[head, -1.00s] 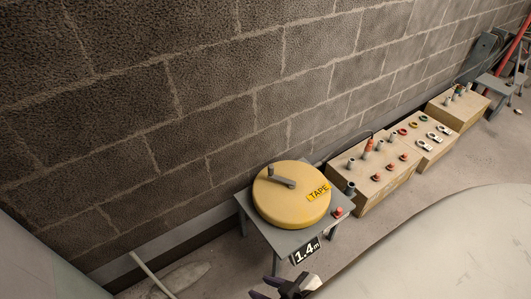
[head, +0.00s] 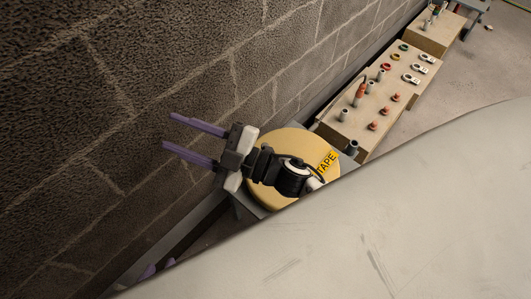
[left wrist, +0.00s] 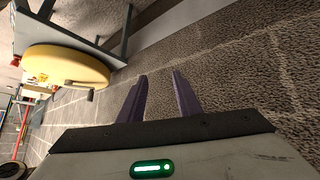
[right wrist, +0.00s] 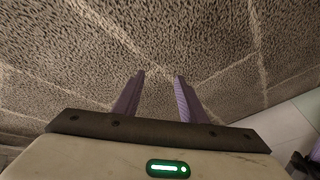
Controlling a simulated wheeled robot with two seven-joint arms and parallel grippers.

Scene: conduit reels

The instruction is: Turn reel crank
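The yellow tape reel (head: 262,193) sits on a grey stand, partly covered by my right arm. Its crank is hidden in the head view. In the left wrist view the reel (left wrist: 60,66) is at upper left, with the crank handle (left wrist: 90,96) sticking out from its face. My right gripper (head: 170,131) is open and empty beyond the reel's left side, its fingers pointing toward the block wall. My left gripper (head: 158,268) shows only its purple fingertips low at left; in the left wrist view it (left wrist: 160,82) is open and empty, to the right of the crank.
The block wall (head: 60,150) runs behind the reel and fills much of the right wrist view (right wrist: 160,40). Wooden boxes (head: 375,110) with small fittings stand right of the reel. A large pale surface (head: 400,220) covers the lower right.

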